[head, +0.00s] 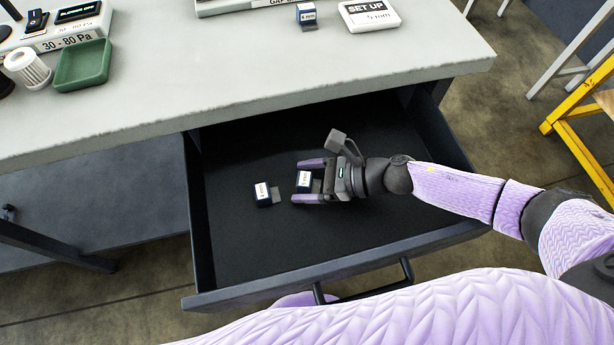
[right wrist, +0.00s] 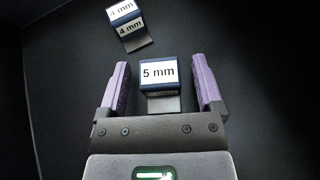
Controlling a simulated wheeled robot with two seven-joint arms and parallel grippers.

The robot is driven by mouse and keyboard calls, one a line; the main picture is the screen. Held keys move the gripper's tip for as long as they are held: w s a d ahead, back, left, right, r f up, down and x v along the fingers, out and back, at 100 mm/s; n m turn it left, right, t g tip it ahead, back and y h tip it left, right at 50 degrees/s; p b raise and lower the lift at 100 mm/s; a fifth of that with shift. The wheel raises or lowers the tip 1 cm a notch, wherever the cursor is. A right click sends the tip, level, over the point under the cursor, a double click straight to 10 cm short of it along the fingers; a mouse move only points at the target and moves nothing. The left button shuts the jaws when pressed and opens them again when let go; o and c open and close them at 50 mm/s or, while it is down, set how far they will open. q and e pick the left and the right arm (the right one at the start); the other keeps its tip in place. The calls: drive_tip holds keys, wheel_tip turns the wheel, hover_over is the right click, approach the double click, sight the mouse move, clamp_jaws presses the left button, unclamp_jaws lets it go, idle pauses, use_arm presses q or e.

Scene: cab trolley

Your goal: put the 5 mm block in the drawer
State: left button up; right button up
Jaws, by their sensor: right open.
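The open drawer (head: 330,270) has a dark floor. The 5 mm block (right wrist: 158,75), dark blue with a white label, lies on that floor; it also shows in the head view (head: 304,181). My right gripper (head: 312,181) is inside the drawer with its purple fingers open on either side of the block. In the right wrist view the fingers (right wrist: 160,85) stand apart from the block, with a gap on both sides. The 4 mm block (right wrist: 128,28) lies in the drawer beyond the fingertips, and in the head view it is to the left (head: 264,194). My left gripper is not in view.
The drawer handle (head: 365,290) is on its front panel. The table top (head: 250,70) above holds a green tray (head: 82,65), a white ribbed cylinder (head: 28,66), another small block (head: 307,16) and a SET UP sign (head: 369,15). A yellow frame (head: 575,120) stands at right.

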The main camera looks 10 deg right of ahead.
drive_tip(key=shift+d+r, duration=0.15)
drive_tip(key=shift+r, duration=0.15)
drive_tip(key=p+v, duration=0.2)
drive_tip(key=v, duration=0.9)
drive_tip(key=shift+s+d+r, duration=0.1)
drive_tip(key=shift+s+d, duration=0.05)
drive_tip(key=shift+d, duration=0.15)
